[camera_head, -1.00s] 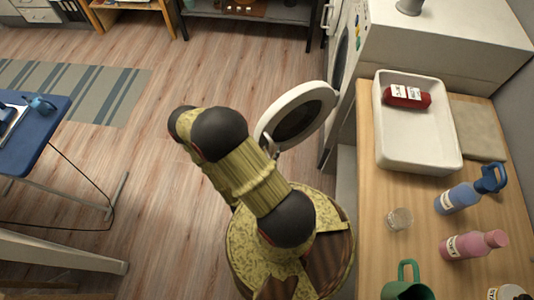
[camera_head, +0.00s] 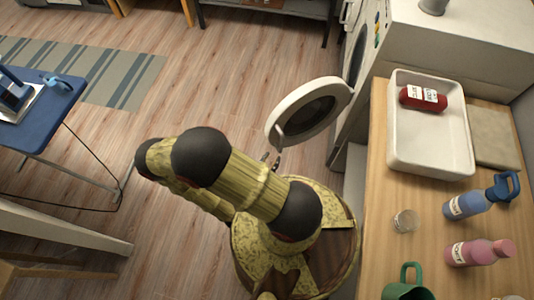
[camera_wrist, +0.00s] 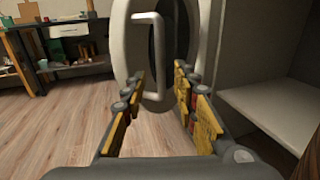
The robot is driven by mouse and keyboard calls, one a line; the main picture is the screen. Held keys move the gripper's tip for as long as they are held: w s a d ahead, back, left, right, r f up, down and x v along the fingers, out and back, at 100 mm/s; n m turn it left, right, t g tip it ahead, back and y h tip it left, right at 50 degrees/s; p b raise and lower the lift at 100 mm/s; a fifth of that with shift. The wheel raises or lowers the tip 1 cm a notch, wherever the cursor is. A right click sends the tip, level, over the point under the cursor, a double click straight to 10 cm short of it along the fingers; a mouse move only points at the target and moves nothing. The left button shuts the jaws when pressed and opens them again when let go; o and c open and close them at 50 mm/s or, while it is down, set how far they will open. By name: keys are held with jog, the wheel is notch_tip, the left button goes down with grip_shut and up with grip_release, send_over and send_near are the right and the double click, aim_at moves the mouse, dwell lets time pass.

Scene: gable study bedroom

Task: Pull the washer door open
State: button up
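The white round washer door (camera_head: 278,122) with a dark window stands swung well out from the washer front (camera_head: 355,45) in the head view. It also shows in the wrist view (camera_wrist: 125,45), with its white bar handle (camera_wrist: 160,58) facing me. My gripper (camera_wrist: 158,95) is open and empty, with one yellow-padded finger on each side of the handle's lower part as seen from the wrist. I cannot tell whether the fingers touch the handle. In the head view my gripper (camera_head: 271,158) is small and partly hidden by my arm, just below the door.
A wooden counter (camera_head: 385,215) on the right holds a white tray (camera_head: 400,160), bottles, a glass and a green mug. A blue ironing board (camera_head: 50,115) stands at left. Open wooden floor (camera_head: 215,85) lies between. A shelf (camera_wrist: 280,105) is at right in the wrist view.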

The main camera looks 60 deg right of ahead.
jog(key=shift+s+a, duration=0.1)
jog(key=shift+a, duration=1.25)
jog(key=w+a+r+m+g+y, duration=0.2)
jog(key=w+a+r+m+y, duration=0.15)
jog(key=r, duration=0.35)
jog(key=w+a+r+m+g+y, duration=0.25)
jog(key=r+m, duration=0.25)
jog(key=r, duration=0.3)
jog(key=w+a+r+m+g+y, duration=0.2)
jog(key=w+a+r+m, duration=0.15)
jog(key=r, duration=0.35)
jog(key=s+a+r+m+t+y, duration=0.1)
jog(key=a+r+m+t+y, duration=0.2)
jog(key=r, duration=1.1)
jog(key=s+a+r+m+t+y, duration=0.2)
jog(key=a+r+t+y, duration=0.5)
jog(key=r, duration=0.6)
jog(key=shift+a+r+m+t, duration=0.35)
jog(key=shift+a+m+t, duration=0.1)
jog(key=shift+m, duration=0.45)
jog(key=shift+d, duration=0.2)
